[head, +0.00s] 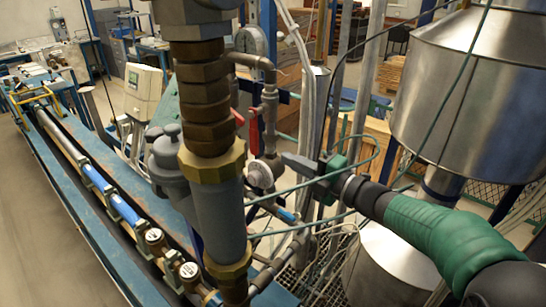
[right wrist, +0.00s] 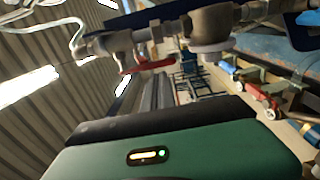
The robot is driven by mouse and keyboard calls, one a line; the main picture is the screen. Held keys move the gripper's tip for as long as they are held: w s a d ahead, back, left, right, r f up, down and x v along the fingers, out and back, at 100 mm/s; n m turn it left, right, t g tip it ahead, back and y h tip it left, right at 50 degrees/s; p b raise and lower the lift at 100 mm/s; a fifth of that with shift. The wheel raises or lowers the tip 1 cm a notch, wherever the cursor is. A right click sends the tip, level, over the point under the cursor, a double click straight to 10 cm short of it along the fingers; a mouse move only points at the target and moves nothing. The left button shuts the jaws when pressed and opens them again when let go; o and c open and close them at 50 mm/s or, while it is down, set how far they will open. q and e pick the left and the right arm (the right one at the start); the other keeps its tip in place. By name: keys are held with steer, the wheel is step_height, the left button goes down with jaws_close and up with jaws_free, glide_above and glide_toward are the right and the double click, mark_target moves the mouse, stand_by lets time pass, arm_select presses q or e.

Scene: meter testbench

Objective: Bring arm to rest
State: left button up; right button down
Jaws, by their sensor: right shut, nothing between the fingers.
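My right arm comes in from the lower right of the head view, with a green sleeve and black joints. My right gripper (head: 292,160) is at its end, left of the large steel tank. It is shut and empty, beside the vertical pipework with the red valve handle (head: 253,132). I cannot tell whether it touches the pipes. In the right wrist view, the green gripper housing with a small lit indicator fills the bottom, and the red handle (right wrist: 148,64) shows above it. My left gripper is not in view.
A thick vertical pipe (head: 218,212) stands in the centre foreground. A steel tank (head: 447,95) is at the right, close to my right arm. A blue testbench (head: 130,262) with meters runs along the left. Thin green hoses cross near the gripper. Open floor (head: 40,225) lies at far left.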

steer(key=b+v, duration=0.2)
steer(key=v, duration=0.7)
steer(key=w+d+f+m+t+h, duration=0.35)
steer(key=f+m+h, duration=0.35)
steer(key=m, duration=0.3)
steer(key=s+d+f+m+g+h, duration=0.2)
steer(key=f+m+h, duration=0.1)
steer(key=f+m, duration=0.25)
steer(key=s+d+f+m+g+h, duration=0.2)
steer(key=s+f+m+g+h, duration=0.15)
steer(key=f, duration=0.35)
steer(key=s+a+f+m+g, duration=0.2)
steer(key=s+f+m+g, duration=0.2)
steer(key=s, duration=0.6)
steer(key=s+a+f+m+g, duration=0.1)
steer(key=s+f+m+g, duration=0.3)
steer(key=s+f, duration=0.5)
steer(key=shift+s+a+f, duration=0.35)
steer(key=shift+a, duration=0.05)
steer(key=shift+y, duration=0.25)
